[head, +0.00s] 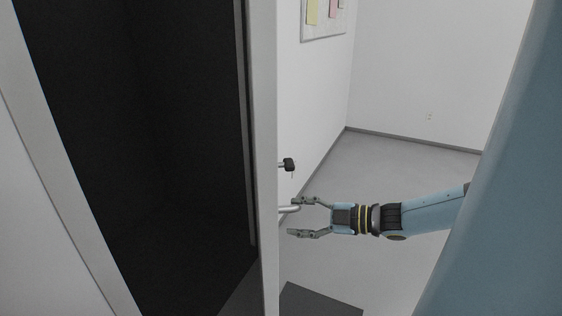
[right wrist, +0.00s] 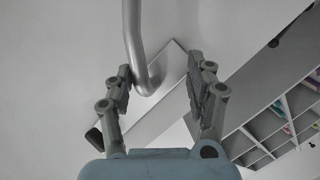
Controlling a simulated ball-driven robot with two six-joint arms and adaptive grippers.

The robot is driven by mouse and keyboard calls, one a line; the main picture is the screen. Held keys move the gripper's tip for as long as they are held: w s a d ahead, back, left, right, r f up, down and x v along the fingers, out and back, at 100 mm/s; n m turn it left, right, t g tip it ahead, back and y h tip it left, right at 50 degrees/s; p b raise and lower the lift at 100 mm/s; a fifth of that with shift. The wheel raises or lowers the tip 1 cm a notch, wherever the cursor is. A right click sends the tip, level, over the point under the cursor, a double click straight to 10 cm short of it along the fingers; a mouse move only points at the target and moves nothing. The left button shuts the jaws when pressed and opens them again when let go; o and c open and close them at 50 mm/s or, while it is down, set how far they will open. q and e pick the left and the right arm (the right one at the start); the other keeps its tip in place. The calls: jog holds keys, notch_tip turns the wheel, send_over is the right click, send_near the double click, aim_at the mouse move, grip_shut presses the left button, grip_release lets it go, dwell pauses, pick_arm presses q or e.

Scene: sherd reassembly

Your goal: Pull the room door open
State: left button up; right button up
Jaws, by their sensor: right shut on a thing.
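The room door (head: 263,150) stands open, its pale narrow edge facing me in the head view. Its silver lever handle (head: 289,209) sticks out on the right side of that edge. In the right wrist view the bent handle bar (right wrist: 133,40) comes down between the fingertips (right wrist: 160,78), nearer the left finger. The fingers hide little of it. My left gripper is not in view.
A dark opening (head: 170,130) lies left of the door, beside a pale frame (head: 60,150). A black lock piece (head: 288,164) sits above the handle. A dark mat (head: 318,302) lies on otherwise clear grey floor (head: 400,165). Shelves (right wrist: 270,130) show in the wrist view.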

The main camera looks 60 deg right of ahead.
jog(key=shift+o, duration=0.6)
jog(key=shift+s+a+r+p, duration=0.1)
jog(key=shift+s+a+p, duration=0.1)
jog(key=shift+s+p, duration=0.3)
jog(key=shift+s+a+f+p, duration=0.1)
jog(key=shift+s+a+p, duration=0.1)
jog(key=shift+s, duration=0.55)
jog(key=shift+s+a+r+p, duration=0.1)
jog(key=shift+s+a+p, duration=0.15)
jog(key=shift+s, duration=0.35)
jog(key=shift+s+a+r+p, duration=0.2)
jog(key=shift+s+p, duration=0.1)
jog(key=shift+s, duration=0.25)
jog(key=shift+s+a+r+p, duration=0.15)
jog(key=shift+s+p, duration=0.15)
jog(key=shift+s, duration=0.2)
jog(key=shift+c, duration=0.6)
jog(key=shift+s+a+r+p, duration=0.15)
jog(key=shift+s+p, duration=0.2)
jog(key=shift+s, duration=0.3)
jog(key=shift+s+a+r+p, duration=0.15)
jog(key=shift+s+p, duration=0.2)
jog(key=shift+s, duration=0.25)
